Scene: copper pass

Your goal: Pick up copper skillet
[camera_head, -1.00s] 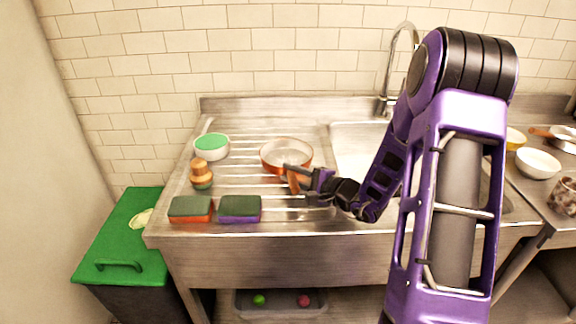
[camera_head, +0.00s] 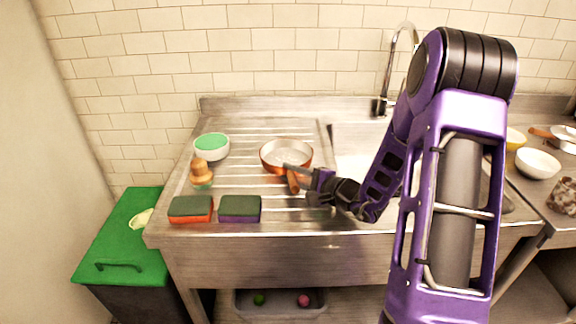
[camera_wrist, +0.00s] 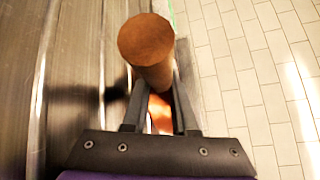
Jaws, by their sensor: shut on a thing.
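The copper skillet (camera_head: 286,152) sits on or just over the ribbed drainboard left of the sink, with its pale inside facing up. Its brown handle (camera_head: 292,181) points toward the front. My gripper (camera_head: 289,170) is shut on the handle from the right. In the wrist view the round handle end (camera_wrist: 147,42) shows between the two dark fingers (camera_wrist: 157,100), with a sliver of copper behind. I cannot tell whether the pan's underside touches the drainboard.
Two sponges (camera_head: 190,207) (camera_head: 240,207) lie at the drainboard's front edge. A wooden-topped brush (camera_head: 202,172) and a white bowl with green inside (camera_head: 211,146) stand to the left. The sink and tap (camera_head: 383,104) are to the right. A tiled wall (camera_head: 260,60) rises behind.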

